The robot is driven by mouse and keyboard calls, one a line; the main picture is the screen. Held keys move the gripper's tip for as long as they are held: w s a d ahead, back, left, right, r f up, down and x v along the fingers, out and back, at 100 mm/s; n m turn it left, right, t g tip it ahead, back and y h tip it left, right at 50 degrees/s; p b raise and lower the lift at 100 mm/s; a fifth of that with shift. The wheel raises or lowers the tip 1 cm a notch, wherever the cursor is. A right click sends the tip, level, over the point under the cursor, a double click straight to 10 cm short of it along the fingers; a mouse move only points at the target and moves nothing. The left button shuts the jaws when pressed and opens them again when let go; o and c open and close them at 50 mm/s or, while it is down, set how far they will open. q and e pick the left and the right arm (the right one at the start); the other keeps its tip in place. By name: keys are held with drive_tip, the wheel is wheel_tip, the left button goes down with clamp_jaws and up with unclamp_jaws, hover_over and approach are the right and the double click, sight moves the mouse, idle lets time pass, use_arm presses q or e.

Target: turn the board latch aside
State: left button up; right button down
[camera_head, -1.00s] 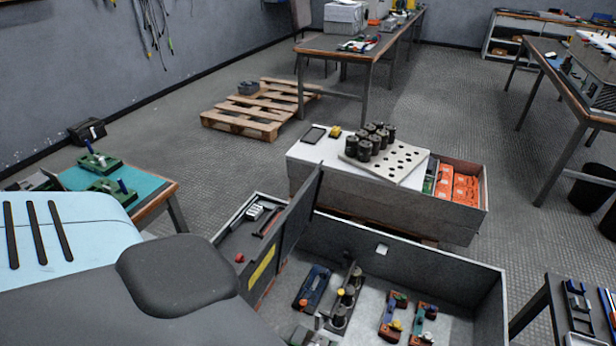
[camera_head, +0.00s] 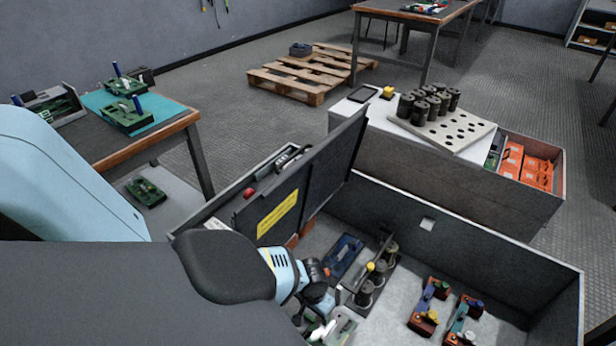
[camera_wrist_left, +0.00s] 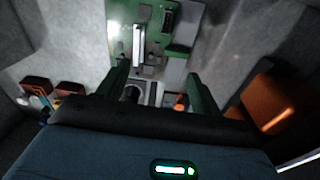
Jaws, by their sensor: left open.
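The left wrist view shows a green circuit board (camera_wrist_left: 154,20) in the upper middle, with pale and dark parts on it. A pale upright bar (camera_wrist_left: 137,45) stands out on the board; I cannot tell for certain whether it is the latch. My left gripper (camera_wrist_left: 157,75) is open, its two green fingers apart on either side of small grey parts below the bar. I see nothing held. In the head view my left gripper (camera_head: 318,302) is low inside the open grey cabinet (camera_head: 470,243), where it partly covers the board area. My right gripper is out of view.
Black cylinders on a bar (camera_head: 375,280) and red-and-blue parts (camera_head: 430,305) lie to the right. A perforated tray with dark capacitors (camera_head: 455,128) is behind. An orange block (camera_wrist_left: 270,100) shows right in the wrist view.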

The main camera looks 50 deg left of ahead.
sight(309, 317)
use_arm(q)
drive_tip(key=a, duration=0.1)
drive_tip(key=a+f, duration=0.1)
drive_tip(key=a, duration=0.1)
drive_tip(key=shift+w+a+f+n+g+b, duration=0.1)
drive_tip(key=shift+a+f+n+g+b, duration=0.05)
drive_tip(key=shift+f+n+g+b, duration=0.2)
drive_tip(key=shift+f+b, duration=2.3)
drive_tip(key=shift+f, duration=1.55)
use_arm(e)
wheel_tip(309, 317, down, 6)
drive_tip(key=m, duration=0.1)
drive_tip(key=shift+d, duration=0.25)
use_arm(q)
drive_tip(key=c, duration=1)
